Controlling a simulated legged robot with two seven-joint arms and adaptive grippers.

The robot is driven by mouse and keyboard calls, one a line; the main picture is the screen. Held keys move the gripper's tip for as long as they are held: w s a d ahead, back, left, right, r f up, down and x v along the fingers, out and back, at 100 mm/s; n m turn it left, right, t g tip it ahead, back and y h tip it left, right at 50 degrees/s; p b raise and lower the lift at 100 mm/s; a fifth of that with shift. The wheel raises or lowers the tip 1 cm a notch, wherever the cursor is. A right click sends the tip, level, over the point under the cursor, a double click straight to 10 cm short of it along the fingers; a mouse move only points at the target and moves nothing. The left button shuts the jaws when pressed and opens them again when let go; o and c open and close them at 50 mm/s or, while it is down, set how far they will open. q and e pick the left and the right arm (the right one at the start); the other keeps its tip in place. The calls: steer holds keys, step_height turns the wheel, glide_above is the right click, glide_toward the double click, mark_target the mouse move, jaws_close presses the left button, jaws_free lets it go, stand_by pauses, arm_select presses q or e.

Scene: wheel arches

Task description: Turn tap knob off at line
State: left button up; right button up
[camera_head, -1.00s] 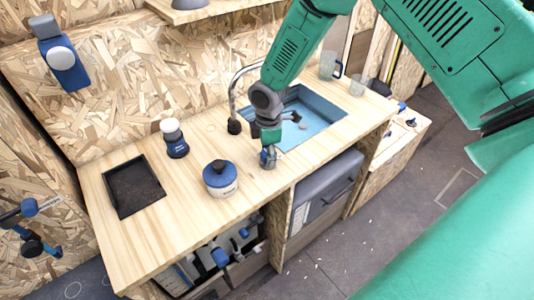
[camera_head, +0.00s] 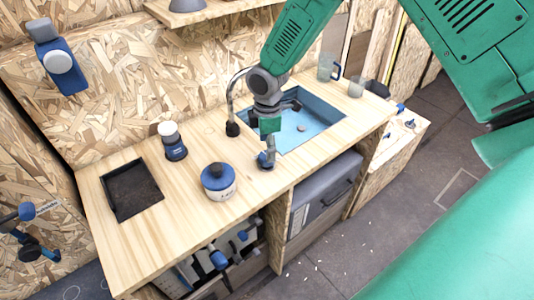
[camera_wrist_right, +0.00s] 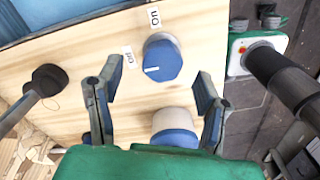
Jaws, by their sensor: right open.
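The tap knob (camera_head: 265,161) is blue and stands on the wooden counter in front of the sink. In the right wrist view the knob (camera_wrist_right: 162,59) has a white line on its left side, pointing left, near the "Off" label (camera_wrist_right: 129,57). The "On" label (camera_wrist_right: 154,17) lies above it. My right gripper (camera_wrist_right: 154,92) is open, its fingers spread to either side below the knob, apparently not touching it. In the head view my right gripper (camera_head: 270,140) hangs over the knob and partly hides it. My left gripper is not in view.
A blue-lidded jar (camera_head: 218,181) stands close left of the knob. A blue and white bottle (camera_head: 172,141), a black tray (camera_head: 120,208), the curved tap (camera_head: 232,102) and the blue sink (camera_head: 325,113) share the counter. Cups (camera_head: 328,66) stand at the back right.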

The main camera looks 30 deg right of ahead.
step_height(320, 180, up, 8)
steer(key=shift+f, duration=0.1)
stand_by(0.4)
